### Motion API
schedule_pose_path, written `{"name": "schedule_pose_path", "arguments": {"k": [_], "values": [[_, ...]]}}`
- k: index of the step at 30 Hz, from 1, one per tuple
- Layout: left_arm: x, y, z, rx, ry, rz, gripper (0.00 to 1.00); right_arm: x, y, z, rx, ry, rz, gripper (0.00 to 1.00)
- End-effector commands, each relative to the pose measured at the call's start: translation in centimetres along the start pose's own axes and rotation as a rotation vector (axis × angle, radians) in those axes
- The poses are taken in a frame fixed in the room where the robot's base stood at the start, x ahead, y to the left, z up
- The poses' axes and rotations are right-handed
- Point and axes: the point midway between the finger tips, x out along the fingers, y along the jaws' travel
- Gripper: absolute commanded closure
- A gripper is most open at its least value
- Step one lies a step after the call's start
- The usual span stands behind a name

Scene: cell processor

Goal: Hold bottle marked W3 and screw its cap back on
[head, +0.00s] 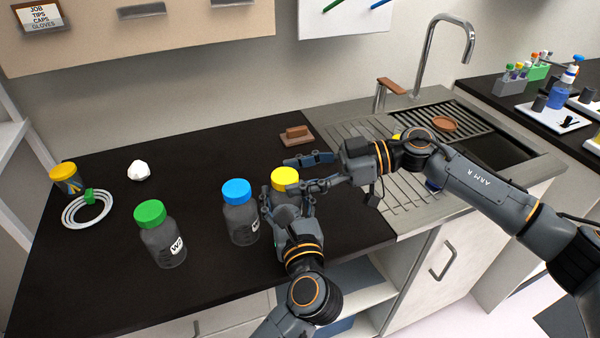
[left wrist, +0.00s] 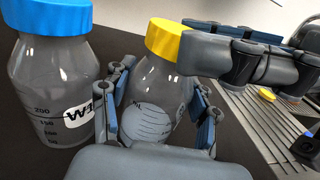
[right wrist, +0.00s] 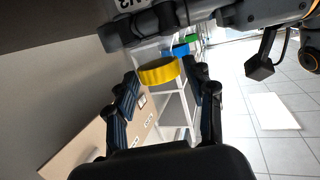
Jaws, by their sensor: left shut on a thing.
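The W3 bottle (head: 283,198) is clear with a yellow cap (head: 285,179) seated on its top; how tightly cannot be told. It stands upright on the dark counter. My left gripper (head: 288,202) is shut around its body; both fingers flank it in the left wrist view (left wrist: 158,105). My right gripper (head: 316,172) is open, just right of the cap at about cap height. In the right wrist view the cap (right wrist: 158,72) lies ahead, between the spread fingers, which seem not to touch it.
A blue-capped bottle (head: 239,212) labelled W1 stands close left of the held bottle. A green-capped bottle (head: 160,235) is farther left. The sink (head: 492,135) is right.

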Motion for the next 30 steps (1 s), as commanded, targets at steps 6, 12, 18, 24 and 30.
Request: {"name": "schedule_pose_path", "arguments": {"k": [6,12,18,24,30], "values": [[0.0,0.0,0.0,0.0,-0.001,0.0,1.0,0.0,0.0,0.0,-0.001,0.0,0.0,0.36],[0.0,0.0,0.0,0.0,-0.001,0.0,1.0,0.1,0.3,-0.1,-0.009,-0.001,-0.043,0.36],[0.0,0.0,0.0,0.0,-0.001,0.0,1.0,0.3,0.8,-0.2,-0.047,0.001,-0.221,0.36],[0.0,0.0,0.0,0.0,0.0,0.001,1.0,0.4,1.3,-0.2,-0.08,-0.002,-0.374,0.36],[0.0,0.0,0.0,0.0,0.0,0.0,1.0,0.5,1.6,-0.2,-0.107,-0.003,-0.497,0.36]]}}
